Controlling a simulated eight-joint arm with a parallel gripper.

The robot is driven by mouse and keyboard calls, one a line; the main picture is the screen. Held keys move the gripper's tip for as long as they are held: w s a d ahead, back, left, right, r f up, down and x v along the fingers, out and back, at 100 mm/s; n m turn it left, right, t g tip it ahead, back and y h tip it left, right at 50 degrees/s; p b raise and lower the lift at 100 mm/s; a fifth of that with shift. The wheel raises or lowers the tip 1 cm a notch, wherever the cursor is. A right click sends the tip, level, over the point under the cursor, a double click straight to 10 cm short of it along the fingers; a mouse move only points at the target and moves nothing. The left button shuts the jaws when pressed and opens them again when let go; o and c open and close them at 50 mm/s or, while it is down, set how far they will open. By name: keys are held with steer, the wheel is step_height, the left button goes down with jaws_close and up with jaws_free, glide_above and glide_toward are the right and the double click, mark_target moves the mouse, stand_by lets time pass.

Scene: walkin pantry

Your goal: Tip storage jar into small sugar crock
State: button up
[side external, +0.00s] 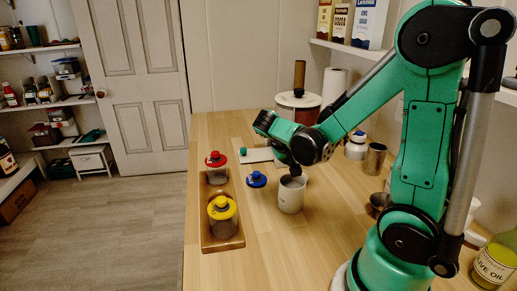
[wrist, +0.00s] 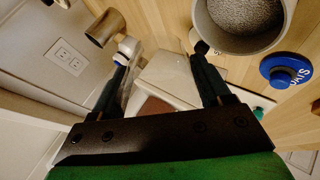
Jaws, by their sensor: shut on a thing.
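The small sugar crock (side external: 291,197) is a pale, open-topped pot standing on the wooden counter. My gripper (side external: 293,168) is low, right at the crock's rim. In the wrist view my gripper's fingers (wrist: 163,50) are spread around a pale, see-through body that I take to be the storage jar (wrist: 165,75). The right fingertip appears beside the crock's rim. The jar's outline, tilt and contents are hard to make out, and it cannot be picked out in the side view.
A blue lid (side external: 257,179) lies left of the crock. A wooden tray (side external: 224,245) further left holds a red-lidded jar (side external: 216,168) and a yellow-lidded jar (side external: 222,213). A metal cup (side external: 374,160), a white bottle (side external: 356,147) and a large canister (side external: 298,105) stand behind.

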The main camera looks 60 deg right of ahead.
steer(key=t+y, duration=0.1)
steer(key=y, duration=0.3)
steer(key=shift+r, duration=0.2)
steer(key=y, duration=0.1)
steer(key=t+y, duration=0.1)
steer(key=y, duration=0.1)
steer(key=a+y, duration=0.1)
steer(key=y, duration=0.1)
steer(key=shift+w+f, duration=0.15)
steer(key=shift+f, duration=0.25)
